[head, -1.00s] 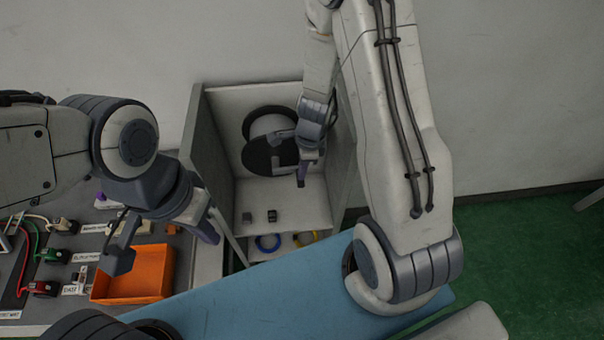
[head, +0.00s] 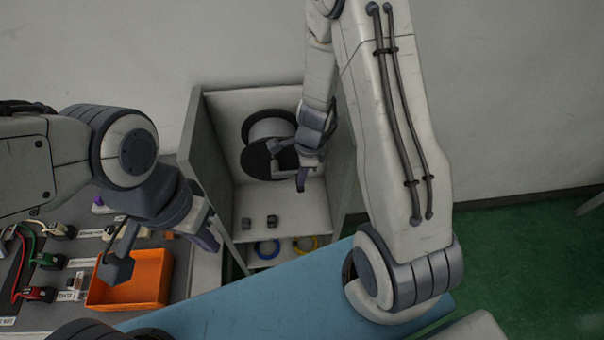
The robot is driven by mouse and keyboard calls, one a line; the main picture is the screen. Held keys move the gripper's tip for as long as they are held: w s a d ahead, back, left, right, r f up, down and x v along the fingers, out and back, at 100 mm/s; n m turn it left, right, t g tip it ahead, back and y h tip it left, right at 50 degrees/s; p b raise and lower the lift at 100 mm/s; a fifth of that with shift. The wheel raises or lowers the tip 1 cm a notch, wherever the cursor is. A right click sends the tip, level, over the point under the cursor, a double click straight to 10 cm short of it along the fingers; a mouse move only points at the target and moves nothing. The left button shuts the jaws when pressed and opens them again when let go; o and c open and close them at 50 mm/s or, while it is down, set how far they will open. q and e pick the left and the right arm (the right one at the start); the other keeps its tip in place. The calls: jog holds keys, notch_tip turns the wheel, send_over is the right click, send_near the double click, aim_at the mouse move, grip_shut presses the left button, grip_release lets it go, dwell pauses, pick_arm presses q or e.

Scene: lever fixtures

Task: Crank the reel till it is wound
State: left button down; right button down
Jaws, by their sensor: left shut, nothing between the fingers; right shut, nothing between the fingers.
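The reel (head: 258,131) is a pale drum between dark round flanges, mounted inside an open grey-white box. A grey crank arm (head: 283,146) shows at its front flange, and its right end and any handle are hidden by my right wrist. My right gripper (head: 302,184) is shut with its fingertips pointing down, just right of the front flange. I cannot tell whether it touches the crank.
Two small dark blocks (head: 272,219) sit on the box floor, with blue (head: 268,247) and yellow rings below. A blue surface (head: 260,301) lies in front.

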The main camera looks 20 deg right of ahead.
jog(key=shift+s+d+p, duration=0.1)
jog(key=shift+s+p, duration=0.05)
jog(key=shift+p, duration=0.35)
notch_tip(320, 180, up, 14)
jog(key=d+p, duration=0.3)
jog(key=p, duration=0.3)
jog(key=s+a+n+b, duration=0.7)
jog(key=a+n+b, duration=0.2)
jog(key=a+n, duration=0.45)
jog(key=s+a+f+n+b, duration=0.1)
jog(key=s+a+n+b, duration=0.1)
jog(key=s+n+b, duration=0.4)
jog(key=s+n, duration=0.5)
jog(key=n, duration=0.4)
jog(key=shift+s+a+f+g, duration=0.15)
jog(key=shift+a+f+g, duration=0.15)
jog(key=shift+a, duration=0.1)
